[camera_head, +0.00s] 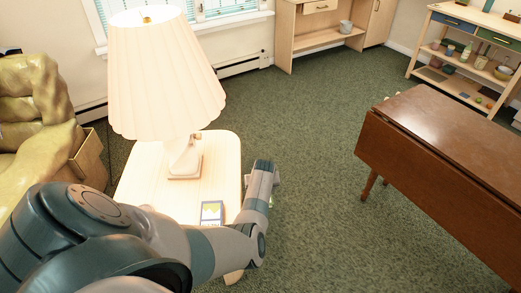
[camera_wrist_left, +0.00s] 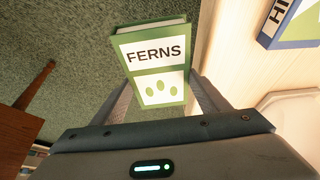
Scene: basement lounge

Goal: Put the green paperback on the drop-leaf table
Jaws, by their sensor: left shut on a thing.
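The green paperback (camera_wrist_left: 154,62), with "FERNS" on its white-and-green cover, is held between the two fingers of my left gripper (camera_wrist_left: 163,88) in the left wrist view. In the head view my left gripper (camera_head: 262,178) is beside the right edge of the side table, over the carpet; the paperback is mostly hidden there behind my arm and hand. The brown drop-leaf table (camera_head: 455,135) stands at the right, apart from the gripper, with its top clear where it shows. Its brown side also shows in the left wrist view (camera_wrist_left: 15,130). My right gripper is out of view.
A pale side table (camera_head: 217,160) carries a lamp (camera_head: 160,75) with a pleated shade and a blue-edged book (camera_head: 212,212). Green carpet (camera_head: 310,140) lies open between the side table and the drop-leaf table. A shelf unit (camera_head: 470,70) with pots stands behind.

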